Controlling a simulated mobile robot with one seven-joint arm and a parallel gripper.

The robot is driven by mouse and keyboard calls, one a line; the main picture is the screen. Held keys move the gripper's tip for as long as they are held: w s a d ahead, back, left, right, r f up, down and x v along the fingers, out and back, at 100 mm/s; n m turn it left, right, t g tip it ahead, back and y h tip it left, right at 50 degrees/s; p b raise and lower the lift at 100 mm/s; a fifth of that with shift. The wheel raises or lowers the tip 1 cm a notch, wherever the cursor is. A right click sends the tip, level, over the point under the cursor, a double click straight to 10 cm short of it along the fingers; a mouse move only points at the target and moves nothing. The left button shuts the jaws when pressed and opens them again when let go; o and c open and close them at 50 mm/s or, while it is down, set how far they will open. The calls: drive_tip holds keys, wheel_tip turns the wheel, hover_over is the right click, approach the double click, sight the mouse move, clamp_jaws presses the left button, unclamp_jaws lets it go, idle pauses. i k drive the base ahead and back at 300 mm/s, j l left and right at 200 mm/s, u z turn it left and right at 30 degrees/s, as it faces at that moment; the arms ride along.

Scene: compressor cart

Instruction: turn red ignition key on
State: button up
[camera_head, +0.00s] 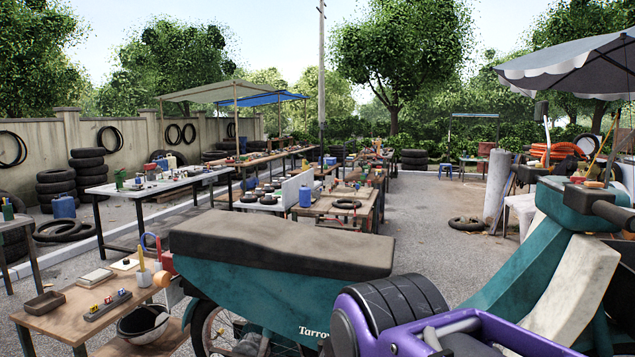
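A teal moped with "Tarro" lettering stands close in front of me; its teal body (230,288) carries a long dark seat (280,244). Its teal front column (520,258) rises at the right, with a cream panel (575,280) beside it. The teal handlebar head (585,203) is at the right edge, with a black grip (615,214). A small reddish piece (593,184) shows on top of the head; it is too small to tell whether it is the ignition key or how it is turned. My purple arm fills the bottom; its gripper end is not visible.
A low wooden table (65,322) with small parts stands at the lower left, a helmet (143,322) on its lower shelf. Long work tables and tyre stacks (57,188) stand behind. A grey umbrella (580,65) hangs over the right. Paving behind the moped (430,250) is clear.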

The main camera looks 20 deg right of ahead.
sight(577, 180)
drive_tip(key=z, duration=2)
drive_tip(key=i+l, duration=0.15)
drive_tip(key=l, duration=0.15)
drive_tip(key=i+l+u, duration=0.1)
drive_tip(key=l, duration=0.25)
drive_tip(key=i+l, duration=0.2)
drive_tip(key=i+l+u, duration=0.1)
drive_tip(key=l, duration=0.35)
drive_tip(key=i+l, duration=0.15)
drive_tip(key=l, duration=0.15)
